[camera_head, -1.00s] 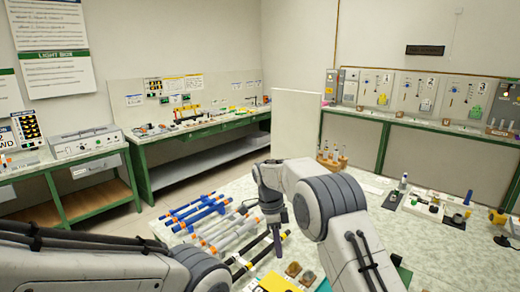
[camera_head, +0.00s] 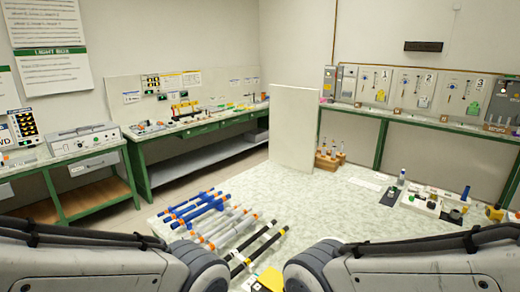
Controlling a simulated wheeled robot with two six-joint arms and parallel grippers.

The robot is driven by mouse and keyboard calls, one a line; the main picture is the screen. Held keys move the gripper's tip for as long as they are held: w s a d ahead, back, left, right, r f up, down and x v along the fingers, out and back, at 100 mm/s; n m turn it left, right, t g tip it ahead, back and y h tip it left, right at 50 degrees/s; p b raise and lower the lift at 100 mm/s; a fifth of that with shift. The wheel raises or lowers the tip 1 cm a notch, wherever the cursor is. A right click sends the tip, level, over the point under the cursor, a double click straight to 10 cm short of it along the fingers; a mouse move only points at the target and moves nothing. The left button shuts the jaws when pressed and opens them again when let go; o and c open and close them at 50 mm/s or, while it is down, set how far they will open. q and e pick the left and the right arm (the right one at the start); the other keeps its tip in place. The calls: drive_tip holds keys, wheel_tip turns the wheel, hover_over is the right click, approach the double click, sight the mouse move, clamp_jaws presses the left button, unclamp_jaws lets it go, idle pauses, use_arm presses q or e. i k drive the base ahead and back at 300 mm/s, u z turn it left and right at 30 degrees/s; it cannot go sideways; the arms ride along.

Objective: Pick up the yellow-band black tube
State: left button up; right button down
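Two black tubes lie on the table at the front of a row of tubes. My arms fill the lower left and lower right corners. Neither gripper is in view, so what they hold is hidden.
Blue tubes (camera_head: 196,207) and grey-white tubes (camera_head: 226,228) with orange parts lie behind the black ones. A yellow item (camera_head: 268,279) lies at the front edge between my arms. A pale upright panel (camera_head: 293,127) stands behind. The middle of the tabletop (camera_head: 345,215) is clear.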

sight(242, 266)
drive_tip(key=u, duration=1.9)
drive_tip(key=i, duration=1.7)
drive_tip(key=z, duration=3.8)
